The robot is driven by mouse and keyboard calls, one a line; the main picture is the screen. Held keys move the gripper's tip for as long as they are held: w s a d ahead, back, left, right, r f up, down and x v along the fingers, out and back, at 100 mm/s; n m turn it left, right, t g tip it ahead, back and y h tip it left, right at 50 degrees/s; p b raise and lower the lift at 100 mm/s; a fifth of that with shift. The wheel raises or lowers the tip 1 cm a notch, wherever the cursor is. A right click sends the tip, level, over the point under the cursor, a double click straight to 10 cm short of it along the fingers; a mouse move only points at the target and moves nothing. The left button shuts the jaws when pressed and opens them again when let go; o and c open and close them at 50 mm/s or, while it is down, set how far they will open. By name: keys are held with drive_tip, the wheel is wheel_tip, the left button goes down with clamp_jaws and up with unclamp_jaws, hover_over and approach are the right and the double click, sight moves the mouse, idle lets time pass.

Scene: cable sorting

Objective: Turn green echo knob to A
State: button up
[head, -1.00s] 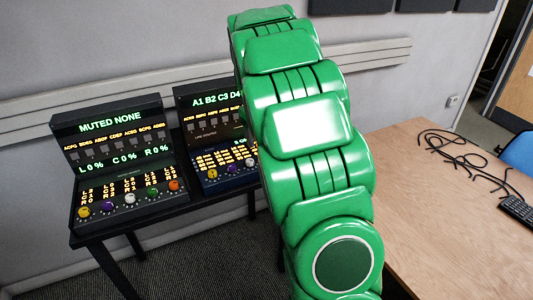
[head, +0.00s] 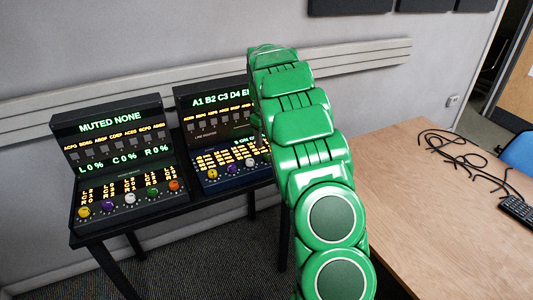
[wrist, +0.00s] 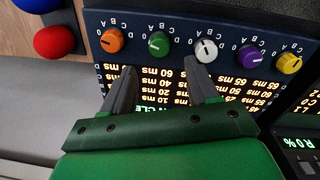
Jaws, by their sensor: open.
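The green knob (wrist: 159,43) sits second from the left in a row on the dark blue panel (wrist: 255,28), seen upside down in the wrist view. Letters A to D are printed around it; I cannot tell surely which one its pale mark faces. My gripper (wrist: 160,66) is open and empty. Its two dark fingers point at the panel, one to each side of the green knob's position, with tips just below it in the picture. In the head view my arm hides the right end of the blue panel (head: 228,182) and its green knob.
An orange knob (wrist: 112,41) and a white knob (wrist: 206,51) flank the green one closely. A red round object (wrist: 54,42) lies beyond the panel edge. Another console (head: 122,160) with its own green knob stands left. A wooden table (head: 420,220) with cables is right.

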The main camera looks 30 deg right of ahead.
sight(267, 154)
drive_tip(key=shift+d+f, duration=0.2)
drive_tip(key=shift+f, duration=3.25)
drive_tip(key=c, duration=1)
drive_tip(key=shift+c, duration=0.2)
drive_tip(key=shift+m, duration=0.3)
drive_tip(key=m, duration=0.3)
drive_tip(key=shift+m, duration=1.6)
drive_tip(key=shift+d, duration=0.1)
